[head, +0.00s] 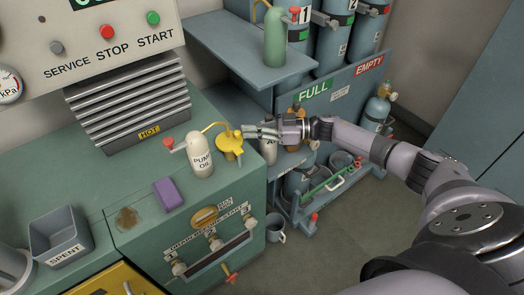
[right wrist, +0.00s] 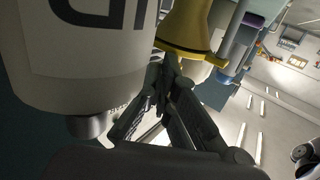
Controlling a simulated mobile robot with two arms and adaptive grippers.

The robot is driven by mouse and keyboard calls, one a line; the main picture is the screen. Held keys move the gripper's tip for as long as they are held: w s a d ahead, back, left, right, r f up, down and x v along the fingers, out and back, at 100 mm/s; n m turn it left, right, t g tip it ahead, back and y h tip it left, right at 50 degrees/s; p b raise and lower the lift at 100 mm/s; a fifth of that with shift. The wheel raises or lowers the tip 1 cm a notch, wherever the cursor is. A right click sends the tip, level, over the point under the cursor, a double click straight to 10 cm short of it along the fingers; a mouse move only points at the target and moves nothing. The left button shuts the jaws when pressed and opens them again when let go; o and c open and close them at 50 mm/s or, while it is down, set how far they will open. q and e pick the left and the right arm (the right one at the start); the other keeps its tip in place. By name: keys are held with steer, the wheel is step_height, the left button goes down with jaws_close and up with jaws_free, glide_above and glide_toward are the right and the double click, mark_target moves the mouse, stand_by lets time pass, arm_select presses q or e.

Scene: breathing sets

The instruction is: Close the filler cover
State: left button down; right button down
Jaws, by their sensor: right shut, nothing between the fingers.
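A yellow, flared fitting (head: 229,143) stands at the right end of the green bench, beside the white pump oil can (head: 201,155). I cannot make out a separate filler cover on it. My right gripper (head: 247,133) reaches in from the right, shut and empty, its tips close to the yellow fitting. Whether the tips touch the fitting I cannot tell. My left gripper is out of view.
A purple block (head: 168,194) and a grey spent bin (head: 60,236) stand on the bench. A shelf (head: 245,60) with a green bottle (head: 275,40) is behind. Gas cylinders stand at the back right. A mug (head: 275,231) is on the floor.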

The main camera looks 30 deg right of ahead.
stand_by(0.4)
steer(key=shift+s+d, duration=0.1)
steer(key=shift+d, duration=0.1)
steer(key=v, duration=1.1)
steer(key=shift+d, duration=0.3)
steer(key=shift+s, duration=0.1)
